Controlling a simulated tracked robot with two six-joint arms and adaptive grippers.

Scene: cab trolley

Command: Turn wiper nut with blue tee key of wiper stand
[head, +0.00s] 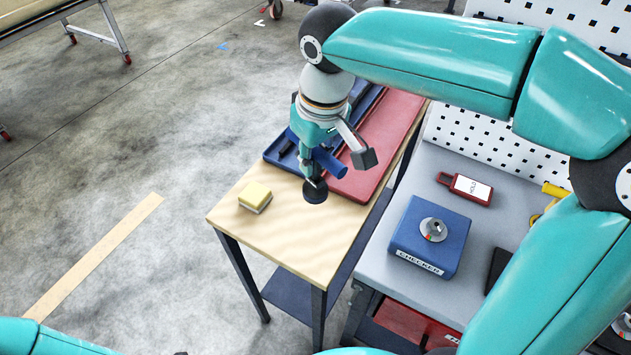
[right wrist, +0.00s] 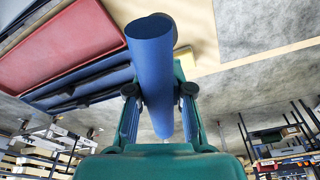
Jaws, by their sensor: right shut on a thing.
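The blue tee key (head: 330,164) is in the grip of my right gripper (head: 338,152), above the near part of the wooden table. Its thick blue bar (right wrist: 155,65) runs between the two fingers of my right gripper (right wrist: 160,92) in the right wrist view. Just below the key, a small dark round piece (head: 314,193) shows at the tabletop, perhaps part of the wiper stand. The wiper nut is not clearly seen, and I cannot tell whether the key sits on it. My left gripper is out of view.
A yellow-and-white sponge block (head: 255,197) lies on the wooden table (head: 290,240). A blue tray (head: 281,151) and a red tray (head: 385,137) lie behind the key. On the grey bench (head: 380,265) at right are a blue checker box (head: 428,238) and a red hold tag (head: 465,188).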

